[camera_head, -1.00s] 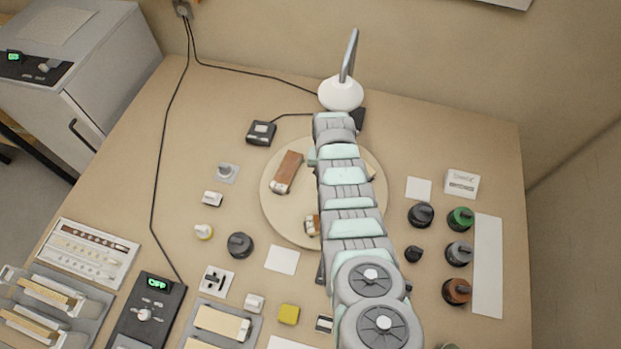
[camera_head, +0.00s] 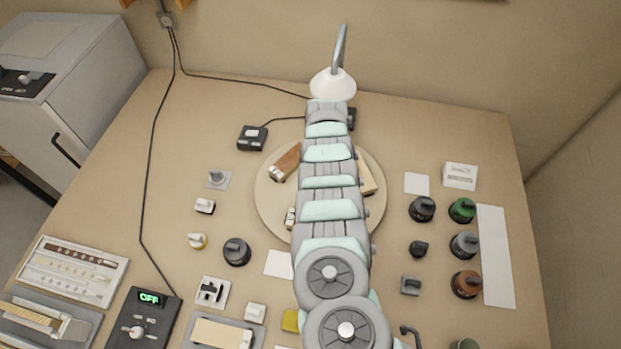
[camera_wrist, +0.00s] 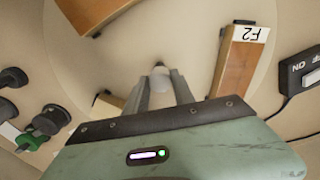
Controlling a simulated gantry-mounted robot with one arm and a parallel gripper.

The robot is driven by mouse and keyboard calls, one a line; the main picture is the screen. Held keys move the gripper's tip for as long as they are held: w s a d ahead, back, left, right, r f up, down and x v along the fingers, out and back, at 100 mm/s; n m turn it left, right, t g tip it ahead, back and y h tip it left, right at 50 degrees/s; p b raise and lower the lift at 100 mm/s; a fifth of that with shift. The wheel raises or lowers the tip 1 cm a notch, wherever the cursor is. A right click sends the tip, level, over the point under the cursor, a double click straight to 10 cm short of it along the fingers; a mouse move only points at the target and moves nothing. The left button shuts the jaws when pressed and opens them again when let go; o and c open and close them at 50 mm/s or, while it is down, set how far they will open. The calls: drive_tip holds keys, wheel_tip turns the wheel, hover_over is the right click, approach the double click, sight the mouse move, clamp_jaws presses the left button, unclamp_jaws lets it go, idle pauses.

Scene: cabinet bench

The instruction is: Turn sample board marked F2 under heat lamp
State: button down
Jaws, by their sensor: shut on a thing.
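A round cream turntable (camera_head: 268,213) carries several sample boards around its rim. The board marked F2 (camera_wrist: 238,70) is orange-brown with a white label, at the right in the wrist view; it appears to be the brown board (camera_head: 287,163) at the turntable's back left in the head view. My gripper (camera_wrist: 160,80) is shut on a small pale knob (camera_wrist: 160,70) at the turntable's middle, apart from the boards. My arm hides the gripper and much of the turntable in the head view. The white heat lamp (camera_head: 333,85) stands behind the turntable.
A black ON/OFF switch box (camera_head: 252,137) sits at the turntable's back left. A control box (camera_head: 150,300) at the front left reads OFF. Small knobs and switches lie left.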

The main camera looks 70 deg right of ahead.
idle(0.3)
drive_tip(key=c, duration=1.1)
unclamp_jaws()
drive_tip(key=shift+o, duration=0.2)
wheel_tip(320, 180, up, 11)
drive_tip(key=p, duration=0.1)
drive_tip(key=shift+f, duration=0.15)
